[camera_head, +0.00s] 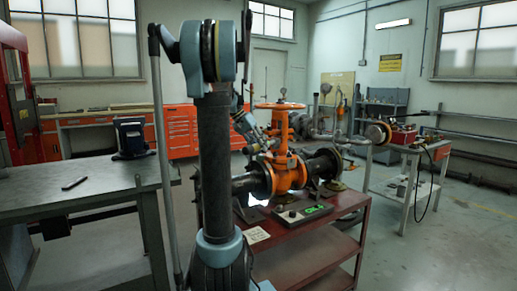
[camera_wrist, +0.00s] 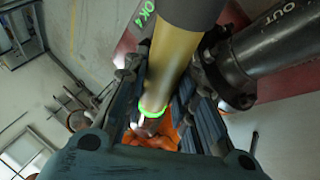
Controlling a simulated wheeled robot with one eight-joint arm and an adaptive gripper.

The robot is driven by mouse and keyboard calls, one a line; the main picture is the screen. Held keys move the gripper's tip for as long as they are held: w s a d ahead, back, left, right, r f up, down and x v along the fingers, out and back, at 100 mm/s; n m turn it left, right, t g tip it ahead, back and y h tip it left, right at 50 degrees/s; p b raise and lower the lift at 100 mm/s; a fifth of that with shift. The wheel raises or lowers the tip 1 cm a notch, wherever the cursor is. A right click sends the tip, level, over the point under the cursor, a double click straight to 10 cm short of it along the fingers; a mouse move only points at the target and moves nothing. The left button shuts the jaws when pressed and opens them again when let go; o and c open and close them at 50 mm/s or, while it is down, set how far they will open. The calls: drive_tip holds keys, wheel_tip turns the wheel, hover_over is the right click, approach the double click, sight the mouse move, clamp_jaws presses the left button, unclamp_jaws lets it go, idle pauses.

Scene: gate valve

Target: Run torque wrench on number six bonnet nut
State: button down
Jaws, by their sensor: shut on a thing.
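The orange gate valve (camera_head: 285,172) stands on a red cart, its orange handwheel (camera_head: 279,106) on top and black pipes to both sides. My gripper (camera_head: 262,143) is beside the valve's upper left side. In the wrist view, its two dark ribbed fingers (camera_wrist: 168,100) are shut on the torque wrench (camera_wrist: 172,62), a tan cylinder with a dark upper part. A bright green ring (camera_wrist: 154,108) glows around its lower end. Orange valve body (camera_wrist: 165,134) shows beyond that end. The fingers and wrench hide the nuts, so I cannot tell which nut the wrench is on.
A grey box with a green display (camera_head: 303,213) sits on the red cart (camera_head: 335,207); its green text reads like "OK4" in the wrist view. A black pipe marked "OUT" (camera_wrist: 268,45) is close on the right. A workbench (camera_head: 75,187) stands left.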

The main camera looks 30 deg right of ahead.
drive_tip(key=shift+a+f, duration=0.1)
idle(0.3)
drive_tip(key=shift+f, duration=2.1)
idle(1.9)
drive_tip(key=shift+r, duration=0.3)
idle(1.4)
